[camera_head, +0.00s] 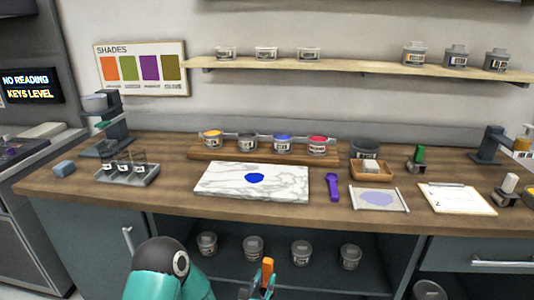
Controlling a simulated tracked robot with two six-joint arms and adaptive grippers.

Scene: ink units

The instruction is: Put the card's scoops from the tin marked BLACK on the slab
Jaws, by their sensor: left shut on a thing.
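The white marble slab (215,181) lies mid-bench with one blue patch (255,178) on it. Behind it a wooden rack (203,151) holds open tins: one with orange-yellow contents (212,141), a dark one (247,143), a blue one (283,145) and a red one (318,147). Their labels are too small to read. A purple scoop (333,188) lies right of the slab. A white card (455,200) lies further right; its writing is unreadable. My left gripper (264,283) is shut on an orange thing (267,268), low in front of the bench. My right gripper is not in view.
A tray with small jars (128,178) stands at left. A pale sheet with a lilac patch (378,199) and a wooden box (371,173) are right of the scoop. More tins stand on the upper shelf (345,67) and under the bench. The bench's front edge lies beyond my left gripper.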

